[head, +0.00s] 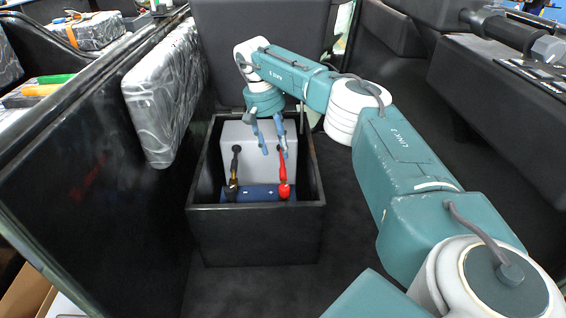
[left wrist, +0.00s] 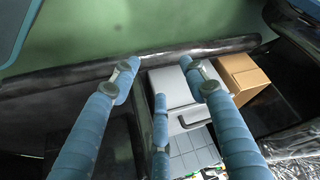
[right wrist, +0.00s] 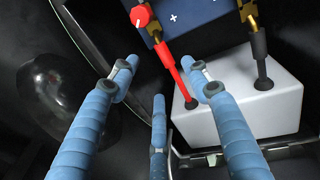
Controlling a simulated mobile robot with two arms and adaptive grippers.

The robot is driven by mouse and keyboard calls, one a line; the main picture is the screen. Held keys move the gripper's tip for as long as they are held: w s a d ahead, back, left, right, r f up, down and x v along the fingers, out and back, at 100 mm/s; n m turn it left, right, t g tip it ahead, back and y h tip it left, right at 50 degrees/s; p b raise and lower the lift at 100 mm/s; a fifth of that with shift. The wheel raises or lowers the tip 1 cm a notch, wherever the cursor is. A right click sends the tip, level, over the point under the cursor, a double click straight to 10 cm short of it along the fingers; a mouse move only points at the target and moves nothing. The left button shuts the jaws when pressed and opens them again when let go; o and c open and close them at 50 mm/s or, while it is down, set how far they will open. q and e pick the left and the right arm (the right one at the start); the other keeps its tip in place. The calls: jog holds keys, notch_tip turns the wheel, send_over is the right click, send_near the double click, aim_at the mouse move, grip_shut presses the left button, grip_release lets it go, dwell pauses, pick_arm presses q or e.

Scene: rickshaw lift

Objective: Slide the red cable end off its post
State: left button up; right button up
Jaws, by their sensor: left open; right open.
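The red cable (head: 283,170) runs from the grey-white box (head: 262,139) to its red end (head: 284,190) on the blue battery (head: 257,193). In the right wrist view the red end (right wrist: 141,16) sits at the battery's edge, and the cable (right wrist: 172,70) passes just beyond my fingertips. A black cable (head: 235,163) with a brass-coloured end (head: 232,191) is on the battery's left side. My right gripper (head: 273,142) is open and empty, above the box, apart from the red end. My left gripper (left wrist: 165,77) is open and empty, away from the battery.
A black open-topped bin (head: 255,235) surrounds the box and battery. A silver-wrapped cushion (head: 165,92) hangs on the black panel at left. In the left wrist view a grey case (left wrist: 180,95) and a cardboard box (left wrist: 240,75) lie beyond the fingers.

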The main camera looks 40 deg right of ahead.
jog(key=b, duration=0.1)
send_over(285, 174)
jog(key=a, duration=0.1)
jog(key=f, duration=0.5)
jog(key=shift+w+a, duration=0.1)
jog(key=shift+w, duration=0.25)
jog(key=f, duration=0.1)
jog(key=f+b, duration=0.1)
jog(key=f, duration=0.2)
jog(key=shift+s+d+f+b, duration=0.25)
jog(key=shift+d+b, duration=0.05)
jog(key=shift+d, duration=0.05)
pick_arm(q)
jog(key=w+d+r+t+h, duration=0.2)
jog(key=w+d+r+t, duration=0.2)
jog(key=w+r+t, duration=0.3)
jog(key=shift+w+d+r, duration=0.15)
jog(key=shift+w+r, duration=1.75)
jog(key=shift+w, duration=0.6)
pick_arm(e)
jog(key=shift+f, duration=0.35)
